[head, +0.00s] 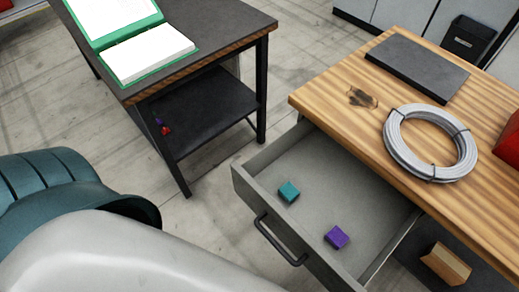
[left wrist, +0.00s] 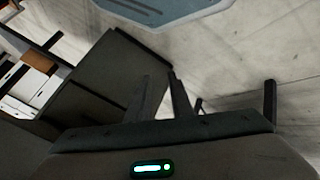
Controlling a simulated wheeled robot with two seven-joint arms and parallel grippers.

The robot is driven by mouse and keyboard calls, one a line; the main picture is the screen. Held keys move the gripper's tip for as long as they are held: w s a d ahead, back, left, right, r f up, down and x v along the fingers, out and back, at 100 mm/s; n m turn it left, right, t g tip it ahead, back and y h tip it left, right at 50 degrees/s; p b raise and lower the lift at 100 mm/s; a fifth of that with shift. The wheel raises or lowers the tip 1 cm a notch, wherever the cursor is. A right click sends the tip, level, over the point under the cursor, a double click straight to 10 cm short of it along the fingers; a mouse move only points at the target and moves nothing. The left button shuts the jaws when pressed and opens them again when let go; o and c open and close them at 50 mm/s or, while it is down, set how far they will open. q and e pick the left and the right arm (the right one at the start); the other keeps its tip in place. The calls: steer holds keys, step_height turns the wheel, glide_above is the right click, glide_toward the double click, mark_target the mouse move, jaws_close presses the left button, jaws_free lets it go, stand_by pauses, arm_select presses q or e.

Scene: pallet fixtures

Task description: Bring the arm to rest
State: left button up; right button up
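My left gripper (left wrist: 160,76) shows in the left wrist view. Its two dark fingers stand a little apart, and I see nothing held between them. It hangs in the air, clear of the surfaces around it. In the head view a large pale link with a teal part, which is mine, fills the lower left, and no gripper shows there. My right gripper is in neither view.
A wooden workbench (head: 333,85) has an open drawer (head: 330,180) holding a teal block (head: 289,191) and a purple block (head: 336,237). A wire coil (head: 392,135) and a dark plate (head: 417,67) lie on top. A dark table (head: 222,30) bears a green binder (head: 97,42). Floor shows between them.

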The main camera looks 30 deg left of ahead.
arm_select(q)
steer(key=s+a+f+m+g+y, duration=0.1)
steer(key=f+m+g, duration=0.1)
steer(key=f, duration=0.4)
steer(key=s+a+f+m+g+y, duration=0.1)
steer(key=s+a+f+m+g, duration=0.1)
steer(key=f, duration=0.3)
steer(key=s+a+f+m+g, duration=0.2)
steer(key=f+m+g, duration=0.1)
steer(key=f, duration=0.3)
steer(key=shift+s+f+m+y, duration=0.15)
steer(key=shift+f+m+y, duration=0.15)
steer(key=shift+y, duration=0.1)
